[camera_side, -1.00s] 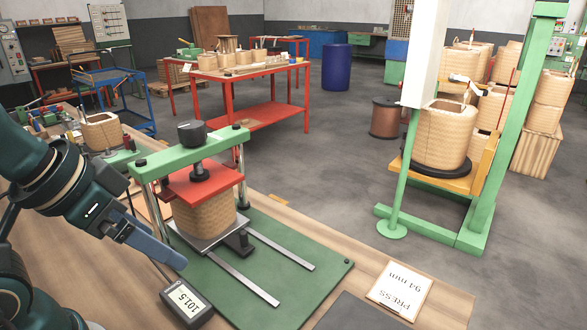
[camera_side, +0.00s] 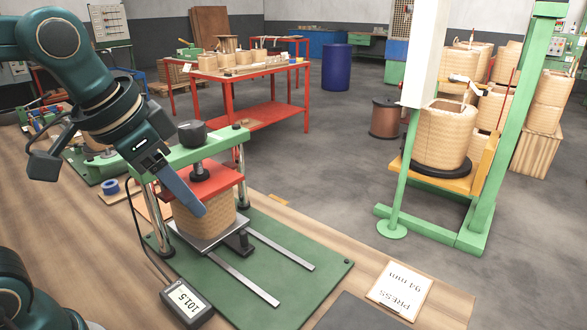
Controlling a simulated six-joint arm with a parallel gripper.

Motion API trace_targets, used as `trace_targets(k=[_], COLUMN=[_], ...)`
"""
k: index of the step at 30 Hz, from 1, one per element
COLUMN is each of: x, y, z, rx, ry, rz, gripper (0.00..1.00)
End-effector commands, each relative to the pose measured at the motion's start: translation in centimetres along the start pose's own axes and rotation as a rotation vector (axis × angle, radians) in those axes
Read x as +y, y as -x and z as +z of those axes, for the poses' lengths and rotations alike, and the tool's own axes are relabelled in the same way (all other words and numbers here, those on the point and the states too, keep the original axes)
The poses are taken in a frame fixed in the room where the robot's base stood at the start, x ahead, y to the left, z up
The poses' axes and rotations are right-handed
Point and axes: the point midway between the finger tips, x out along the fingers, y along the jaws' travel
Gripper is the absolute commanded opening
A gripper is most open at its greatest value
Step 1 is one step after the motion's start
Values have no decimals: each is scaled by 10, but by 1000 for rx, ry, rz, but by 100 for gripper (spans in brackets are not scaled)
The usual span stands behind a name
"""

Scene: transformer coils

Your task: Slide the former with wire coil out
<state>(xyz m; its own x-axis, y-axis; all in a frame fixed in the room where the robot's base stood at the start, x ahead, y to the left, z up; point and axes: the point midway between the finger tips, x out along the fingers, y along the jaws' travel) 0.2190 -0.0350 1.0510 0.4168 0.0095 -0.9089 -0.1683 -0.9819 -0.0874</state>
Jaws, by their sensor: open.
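The former with its wire coil (camera_side: 222,217) is a tan, ribbed block. It sits on a grey sliding plate (camera_side: 205,243) in the green press (camera_side: 207,146), under the red pressing plate (camera_side: 228,181). A black block (camera_side: 238,243) stands at the plate's front edge. Two metal rails (camera_side: 279,246) run forward from the press over the green base. My gripper (camera_side: 198,210) is at the left front of the press, in front of the coil in this view. It hides part of the coil and the red plate. I cannot tell whether it touches either. It is open, with nothing seen in it.
A display reading 101.5 (camera_side: 187,304) lies at the front left of the base. A card marked PRESS 94 mm (camera_side: 399,289) lies to the right. The rails ahead of the coil are clear. A blue ring (camera_side: 110,187) lies left of the press.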

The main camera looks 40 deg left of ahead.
Motion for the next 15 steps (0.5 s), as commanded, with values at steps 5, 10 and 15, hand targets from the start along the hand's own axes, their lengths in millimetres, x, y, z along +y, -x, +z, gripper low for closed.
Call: trace_targets(k=[5, 10, 15], x=[-13, -25, -35], y=[-24, -60, -103], z=[-34, -57, -66], rx=[-95, -187, -280], ry=[-49, -83, -95], rz=[15, 38, 65], gripper=[49, 49, 49])
